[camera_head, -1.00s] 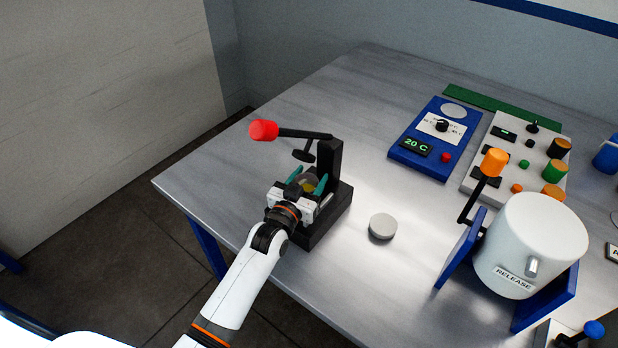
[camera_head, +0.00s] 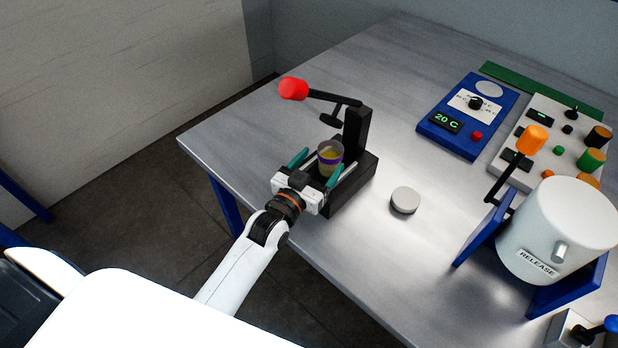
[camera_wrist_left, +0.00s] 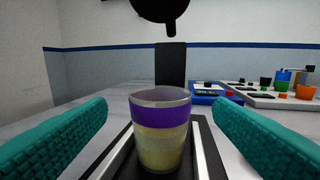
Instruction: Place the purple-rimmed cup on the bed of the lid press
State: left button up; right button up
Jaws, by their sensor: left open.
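The purple-rimmed cup (camera_head: 330,157) stands upright on the black bed of the lid press (camera_head: 352,190), below the press ram. In the left wrist view the cup (camera_wrist_left: 161,130) shows a purple band and a dull yellow filling, between two pale rails. My left gripper (camera_head: 318,160) is open, its teal fingers on either side of the cup. In the wrist view the fingers (camera_wrist_left: 160,135) are apart from the cup, with a gap on both sides. The press lever with its red knob (camera_head: 293,88) is raised to the left. My right gripper is not in view.
A grey round lid (camera_head: 404,200) lies on the metal table right of the press. A white drum (camera_head: 560,232) in a blue stand is at the right. A blue temperature box (camera_head: 468,127) and a control panel (camera_head: 550,140) stand behind.

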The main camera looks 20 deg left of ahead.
pick_arm(q)
jog(key=s, duration=0.4)
jog(key=shift+s+a+b, duration=0.3)
jog(key=shift+s+a, duration=0.05)
jog(key=shift+s, duration=0.05)
